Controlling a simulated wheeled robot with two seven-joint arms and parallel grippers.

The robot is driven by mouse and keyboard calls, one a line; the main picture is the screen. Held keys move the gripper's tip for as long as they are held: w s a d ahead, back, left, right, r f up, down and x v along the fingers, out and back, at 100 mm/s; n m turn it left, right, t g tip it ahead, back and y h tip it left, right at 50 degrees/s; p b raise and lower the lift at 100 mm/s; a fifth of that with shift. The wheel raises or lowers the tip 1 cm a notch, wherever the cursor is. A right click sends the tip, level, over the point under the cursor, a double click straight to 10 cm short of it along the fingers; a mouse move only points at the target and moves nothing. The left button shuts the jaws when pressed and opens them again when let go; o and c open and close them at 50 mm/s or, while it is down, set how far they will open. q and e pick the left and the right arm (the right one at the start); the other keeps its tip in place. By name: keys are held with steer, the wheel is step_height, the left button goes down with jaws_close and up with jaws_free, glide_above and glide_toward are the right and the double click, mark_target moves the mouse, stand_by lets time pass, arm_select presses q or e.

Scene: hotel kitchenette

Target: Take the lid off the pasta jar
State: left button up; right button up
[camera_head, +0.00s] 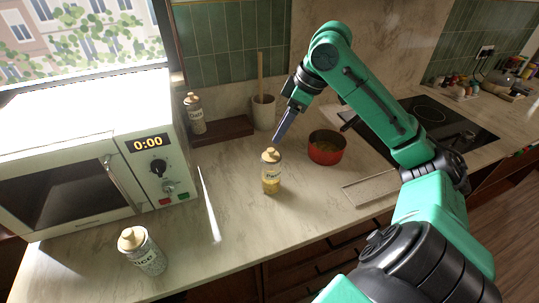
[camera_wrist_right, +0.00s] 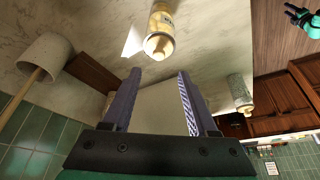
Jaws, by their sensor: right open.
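The pasta jar (camera_head: 271,178) stands upright on the counter in the middle of the head view, clear with yellowish contents and a label. Its tan knobbed lid (camera_head: 271,156) sits on top. My right gripper (camera_head: 278,141) is just above and behind the lid, pointing down toward it, apart from it and empty. In the right wrist view, the gripper (camera_wrist_right: 159,72) is open, and the jar (camera_wrist_right: 163,22) with its lid (camera_wrist_right: 158,46) appears just beyond the fingertips, roughly between them. My left gripper does not show in the head view.
A red pot (camera_head: 326,148) stands right of the jar, near the cooktop (camera_head: 436,114). A rice jar (camera_head: 142,251) is at front left by the microwave (camera_head: 82,160). Another jar (camera_head: 195,114) stands on a dark shelf, beside a utensil crock (camera_head: 263,112). Counter left of the pasta jar is clear.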

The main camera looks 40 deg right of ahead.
mark_target(272, 149)
steer(key=x, duration=0.2)
steer(key=p+x, duration=0.1)
steer(key=x, duration=0.3)
steer(key=shift+s+d+f+p, duration=0.1)
steer(key=shift+d+f+p, duration=0.1)
steer(key=shift+f+p, duration=0.15)
steer(key=shift+f, duration=0.35)
jaws_close()
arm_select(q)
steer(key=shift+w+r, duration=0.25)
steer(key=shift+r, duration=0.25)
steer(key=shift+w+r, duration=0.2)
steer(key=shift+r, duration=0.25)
arm_select(e)
steer(key=shift+r, duration=0.1)
